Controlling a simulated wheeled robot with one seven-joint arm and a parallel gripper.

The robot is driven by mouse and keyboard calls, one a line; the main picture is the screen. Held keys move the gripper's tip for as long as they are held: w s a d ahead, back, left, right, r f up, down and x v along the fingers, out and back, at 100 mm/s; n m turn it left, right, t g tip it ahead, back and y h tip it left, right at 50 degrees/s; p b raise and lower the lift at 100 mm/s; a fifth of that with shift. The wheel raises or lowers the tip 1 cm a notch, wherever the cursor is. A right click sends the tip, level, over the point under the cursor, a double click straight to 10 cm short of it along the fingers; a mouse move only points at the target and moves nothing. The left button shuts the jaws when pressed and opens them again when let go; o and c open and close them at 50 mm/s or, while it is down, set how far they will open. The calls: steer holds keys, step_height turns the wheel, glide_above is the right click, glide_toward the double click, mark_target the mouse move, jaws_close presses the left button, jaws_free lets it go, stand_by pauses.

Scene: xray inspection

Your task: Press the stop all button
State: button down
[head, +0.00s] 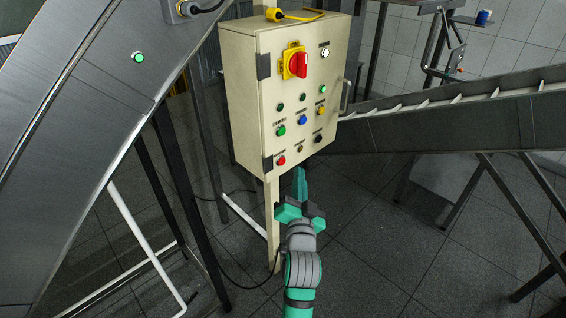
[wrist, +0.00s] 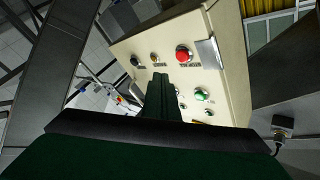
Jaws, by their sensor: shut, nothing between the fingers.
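An amber button (head: 299,149) and a black button (head: 318,138) share the bottom row. A green button (head: 281,131) is above the red one. My gripper (head: 300,172) is shut and empty, just below the box's lower edge in the head view. In the wrist view its fingertips (wrist: 159,76) point toward the panel, left of the red button.
A large red rotary switch (head: 298,64) on a yellow plate is at the panel's top. A yellow pendant (head: 275,15) lies on the box. A steel chute (head: 85,95) stands left and a conveyor (head: 450,120) right.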

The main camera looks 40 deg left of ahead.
steer(key=shift+w+a, duration=0.1)
steer(key=shift+a, duration=1.45)
steer(key=shift+a, duration=0.1)
stand_by(0.8)
steer(key=shift+a, duration=0.3)
steer(key=shift+w+a, duration=0.1)
steer(key=shift+a, duration=0.35)
stand_by(0.8)
steer(key=shift+d, duration=0.85)
steer(key=d, duration=0.5)
steer(key=shift+s, duration=0.25)
